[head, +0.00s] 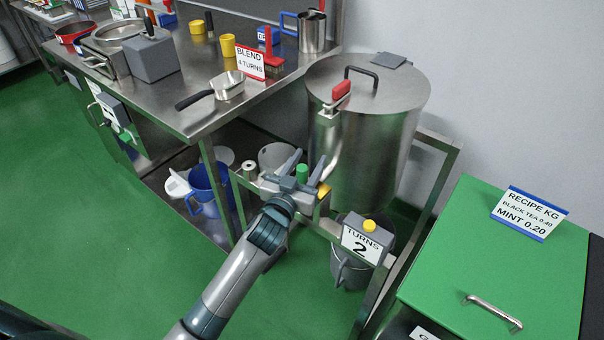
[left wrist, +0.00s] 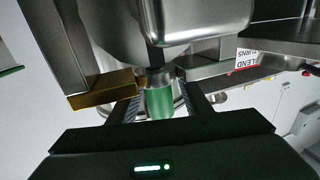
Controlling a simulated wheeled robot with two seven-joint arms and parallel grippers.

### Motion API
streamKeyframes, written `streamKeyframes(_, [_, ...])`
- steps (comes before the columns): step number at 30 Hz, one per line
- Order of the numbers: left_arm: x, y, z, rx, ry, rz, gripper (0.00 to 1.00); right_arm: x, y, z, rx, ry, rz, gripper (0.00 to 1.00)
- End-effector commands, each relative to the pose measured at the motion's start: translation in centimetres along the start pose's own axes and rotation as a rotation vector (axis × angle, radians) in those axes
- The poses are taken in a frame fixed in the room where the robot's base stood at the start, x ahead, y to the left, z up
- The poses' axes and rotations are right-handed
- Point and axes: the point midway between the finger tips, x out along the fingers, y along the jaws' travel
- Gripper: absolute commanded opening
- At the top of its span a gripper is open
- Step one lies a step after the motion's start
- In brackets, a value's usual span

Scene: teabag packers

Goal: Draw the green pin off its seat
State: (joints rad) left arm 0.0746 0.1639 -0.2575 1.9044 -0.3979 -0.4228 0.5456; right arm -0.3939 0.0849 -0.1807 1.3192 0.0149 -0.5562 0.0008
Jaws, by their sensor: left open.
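The green pin (head: 302,173) stands at the front of the steel drum's frame, beside a yellow block (head: 324,191). My left gripper (head: 306,164) is at the pin, with its fingers apart and one on each side of it. In the left wrist view the green pin (left wrist: 158,102) shows between the two open fingers (left wrist: 160,108), below a steel collar. I cannot tell whether either finger touches it. The pin's seat is mostly hidden by the gripper and frame. My right gripper is not in view.
A "TURNS 2" counter (head: 361,246) is to the right on the frame. A steel bench (head: 185,110) stands left, a green cabinet (head: 460,245) right. The green floor in front is clear.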

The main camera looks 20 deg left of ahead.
Motion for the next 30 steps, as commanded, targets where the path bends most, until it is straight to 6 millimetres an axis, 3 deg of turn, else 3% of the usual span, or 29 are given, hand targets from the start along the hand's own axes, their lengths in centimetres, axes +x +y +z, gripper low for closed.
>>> streamKeyframes(5, [0.0, 0.0, 0.0, 0.0, 0.0, 0.0, 0.45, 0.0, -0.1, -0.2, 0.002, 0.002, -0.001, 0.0])
streamKeyframes(11, [0.0, 0.0, 0.0, 0.0, 0.0, 0.0, 0.01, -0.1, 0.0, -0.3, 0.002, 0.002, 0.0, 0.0])
streamKeyframes(12, [0.0, 0.0, 0.0, 0.0, 0.0, 0.0, 0.0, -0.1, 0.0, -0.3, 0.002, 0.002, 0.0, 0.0])
streamKeyframes(23, [0.0, 0.0, -0.4, 0.0, 0.001, 0.0, 0.0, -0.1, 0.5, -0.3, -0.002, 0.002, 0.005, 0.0])
streamKeyframes(30, [0.0, 0.0, -2.7, -0.001, 0.004, 0.001, 0.0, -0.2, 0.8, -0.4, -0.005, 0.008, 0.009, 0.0])
